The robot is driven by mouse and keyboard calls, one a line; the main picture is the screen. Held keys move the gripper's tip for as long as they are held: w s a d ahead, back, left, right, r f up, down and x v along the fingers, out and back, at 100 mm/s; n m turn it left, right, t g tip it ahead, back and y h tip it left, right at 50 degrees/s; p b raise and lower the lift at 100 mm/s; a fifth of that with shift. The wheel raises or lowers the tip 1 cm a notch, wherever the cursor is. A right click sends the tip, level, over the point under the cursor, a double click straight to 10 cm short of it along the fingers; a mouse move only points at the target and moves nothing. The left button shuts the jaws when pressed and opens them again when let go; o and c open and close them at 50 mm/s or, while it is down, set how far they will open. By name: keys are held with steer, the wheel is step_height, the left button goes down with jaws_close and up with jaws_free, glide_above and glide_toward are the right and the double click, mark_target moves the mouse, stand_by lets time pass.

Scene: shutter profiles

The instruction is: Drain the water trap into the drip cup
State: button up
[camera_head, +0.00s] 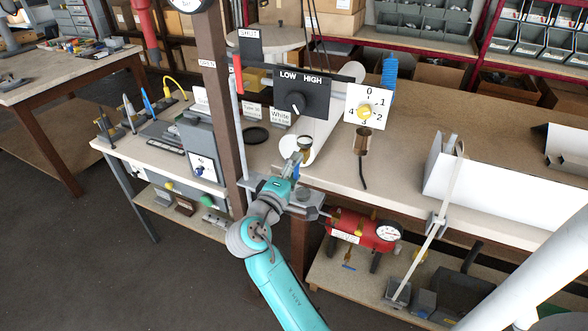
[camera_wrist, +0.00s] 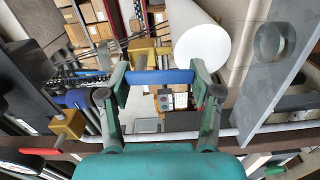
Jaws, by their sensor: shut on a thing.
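My gripper (camera_wrist: 160,77) is shut on a blue bar-shaped handle (camera_wrist: 158,77), which lies across between its two fingertips. A brass-coloured block (camera_wrist: 150,53) shows just beyond the blue handle. In the head view my gripper (camera_head: 291,170) is at the near edge of the bench, beside the post and above a grey plate. A small dark cup-like piece with a brass rim (camera_head: 304,146) sits just beyond it; I cannot tell whether it is the water trap or the drip cup.
A brown post (camera_head: 215,90) stands close left of my gripper. A white tube (camera_head: 322,125) and a LOW/HIGH switch box (camera_head: 302,96) are behind it. A red tank with a gauge (camera_head: 360,230) sits below right. A white profile (camera_head: 510,175) lies on the right bench.

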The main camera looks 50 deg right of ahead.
steer(key=o, duration=1.2)
steer(key=shift+c, duration=0.2)
steer(key=shift+a, duration=0.1)
steer(key=v, duration=1.1)
steer(key=shift+s+a, duration=0.15)
steer(key=shift+a, duration=0.25)
